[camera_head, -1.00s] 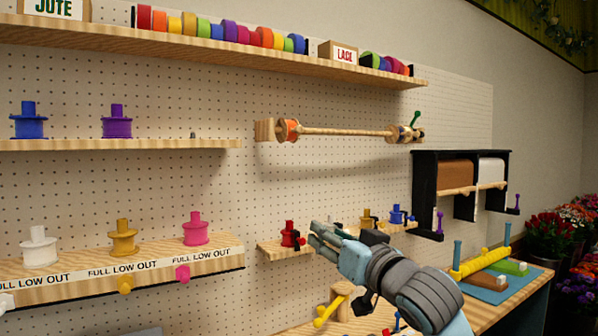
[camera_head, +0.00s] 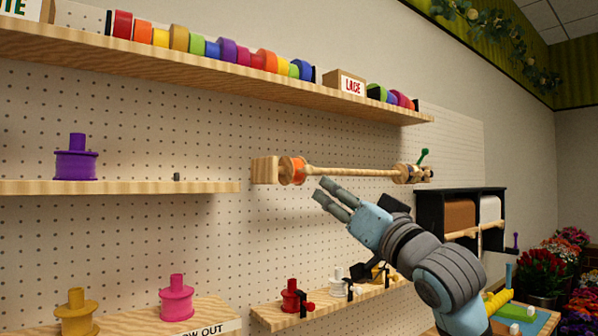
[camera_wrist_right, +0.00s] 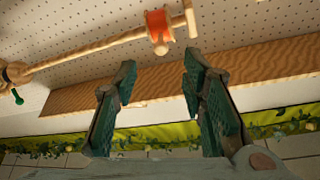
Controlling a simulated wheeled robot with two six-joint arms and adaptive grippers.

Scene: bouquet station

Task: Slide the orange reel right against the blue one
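The orange reel (camera_head: 292,171) sits on the left end of a wooden rod (camera_head: 350,171), beside the end block, in the head view. It also hangs at the top of the right wrist view (camera_wrist_right: 158,26). My left gripper is not in view.
A long shelf of ribbon rolls (camera_head: 240,56) runs above the rod. A low shelf below holds a red spool (camera_head: 290,293) and others. A left shelf holds a purple spool (camera_head: 76,160). A black paper dispenser (camera_head: 430,207) is behind my right arm.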

